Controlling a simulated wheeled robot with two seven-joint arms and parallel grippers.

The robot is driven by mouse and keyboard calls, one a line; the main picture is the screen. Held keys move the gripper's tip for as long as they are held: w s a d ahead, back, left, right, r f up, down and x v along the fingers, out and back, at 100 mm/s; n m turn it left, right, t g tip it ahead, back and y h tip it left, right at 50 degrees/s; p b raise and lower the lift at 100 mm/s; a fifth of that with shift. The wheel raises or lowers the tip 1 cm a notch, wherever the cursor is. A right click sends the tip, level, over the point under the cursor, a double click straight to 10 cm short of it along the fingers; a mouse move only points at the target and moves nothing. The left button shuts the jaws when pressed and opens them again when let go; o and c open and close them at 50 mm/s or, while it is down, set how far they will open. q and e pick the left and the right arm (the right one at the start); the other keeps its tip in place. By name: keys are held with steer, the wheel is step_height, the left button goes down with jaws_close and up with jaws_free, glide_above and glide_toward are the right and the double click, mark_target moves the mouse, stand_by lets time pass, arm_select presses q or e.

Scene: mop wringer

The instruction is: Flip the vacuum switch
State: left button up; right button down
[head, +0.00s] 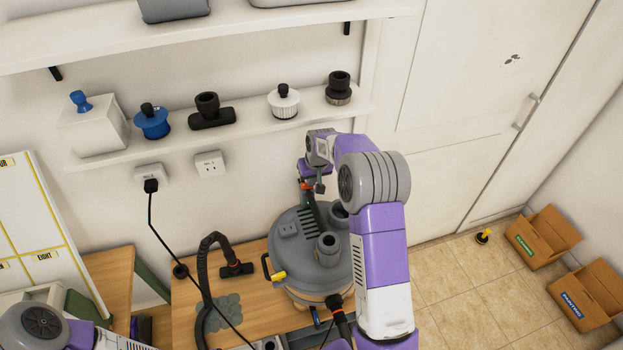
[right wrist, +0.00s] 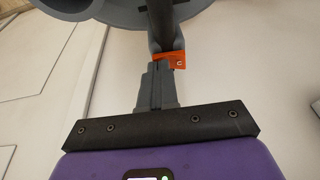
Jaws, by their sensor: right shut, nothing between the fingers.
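The grey round vacuum (head: 290,250) stands on the wooden table, with raised round ports and a dark upright part at its back. A small orange-red piece (head: 306,187), perhaps the switch, shows at the top of that dark part; it also shows in the right wrist view (right wrist: 168,60). My right gripper (head: 320,188) is shut and empty, reaching over the back of the vacuum. In the right wrist view its fingertips (right wrist: 158,68) are right at the orange piece; I cannot tell whether they touch. My left arm shows at lower left, its gripper out of view.
A black hose (head: 205,275) lies left of the vacuum on the table (head: 185,310). A black cord hangs from a wall outlet (head: 151,175). A shelf (head: 180,145) with several filters and fittings is behind. Open cardboard boxes (head: 543,237) stand on the floor at right.

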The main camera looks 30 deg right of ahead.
steer(key=shift+s+d+f+y+b, duration=0.3)
steer(key=shift+f+y+b, duration=0.1)
steer(key=shift+f+b, duration=0.25)
steer(key=shift+a, duration=0.1)
steer(key=shift+w+a+r, duration=0.15)
steer(key=shift+a, duration=0.45)
steer(key=shift+r+p, duration=0.5)
steer(key=shift+p, duration=0.1)
steer(key=d+p+v, duration=0.1)
steer(key=p+v, duration=0.4)
steer(key=v, duration=0.4)
steer(key=shift+s+d+r, duration=0.25)
steer(key=shift+d+r, duration=0.05)
steer(key=shift+d, duration=0.1)
